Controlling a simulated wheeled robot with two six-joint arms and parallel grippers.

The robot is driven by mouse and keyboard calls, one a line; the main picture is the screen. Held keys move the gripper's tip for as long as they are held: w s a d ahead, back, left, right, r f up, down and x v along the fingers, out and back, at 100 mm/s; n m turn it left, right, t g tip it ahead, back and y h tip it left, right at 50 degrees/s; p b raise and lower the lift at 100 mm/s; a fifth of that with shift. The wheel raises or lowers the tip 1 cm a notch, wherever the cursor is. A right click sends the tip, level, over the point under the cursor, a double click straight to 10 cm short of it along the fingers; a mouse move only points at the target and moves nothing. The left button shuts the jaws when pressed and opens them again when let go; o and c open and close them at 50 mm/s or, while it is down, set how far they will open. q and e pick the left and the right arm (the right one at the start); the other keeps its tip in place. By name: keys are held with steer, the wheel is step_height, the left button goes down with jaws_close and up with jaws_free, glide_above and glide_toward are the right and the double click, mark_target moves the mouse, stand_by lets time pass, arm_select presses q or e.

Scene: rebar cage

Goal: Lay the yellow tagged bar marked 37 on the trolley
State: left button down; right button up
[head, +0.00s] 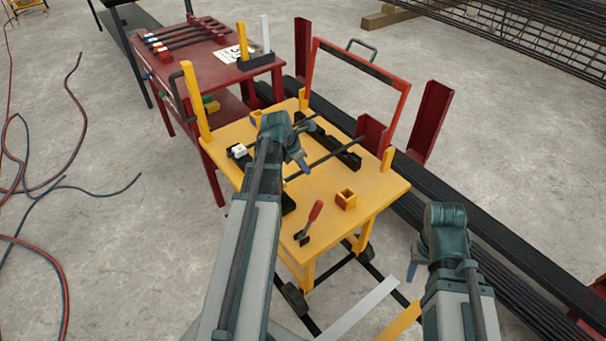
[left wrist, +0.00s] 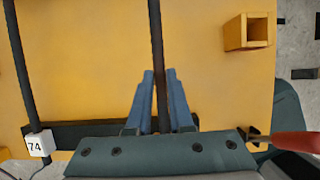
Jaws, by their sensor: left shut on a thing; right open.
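The yellow trolley (head: 382,186) stands in front of me with black bar rests on its top. My left gripper (head: 299,158) is low over it, shut on a dark bar (head: 322,164). In the left wrist view the bar (left wrist: 156,35) runs between the blue fingers (left wrist: 160,78). The held bar's tag is hidden, so I cannot read its number. Another bar (left wrist: 18,70) lies to its left on the trolley, with a white tag (left wrist: 38,144) reading 74. My right gripper (head: 420,270) is open and empty, right of the trolley. I see no tag reading 37.
A red table (head: 205,65) at the back left carries several tagged bars and a sign. A red-handled tool (head: 309,222) and a small yellow box (head: 346,198) sit on the trolley's near side. Red uprights and long dark bars line its right. Hoses lie on the left floor.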

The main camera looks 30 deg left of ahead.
arm_select(q)
steer(key=shift+f+b, duration=1.3)
steer(key=shift+f, duration=0.25)
steer(key=shift+f, duration=0.1)
steer(key=c, duration=0.8)
jaws_free()
steer(key=p+v, duration=1.1)
steer(key=v, duration=0.1)
steer(key=shift+r, duration=0.2)
steer(key=shift+f, duration=0.1)
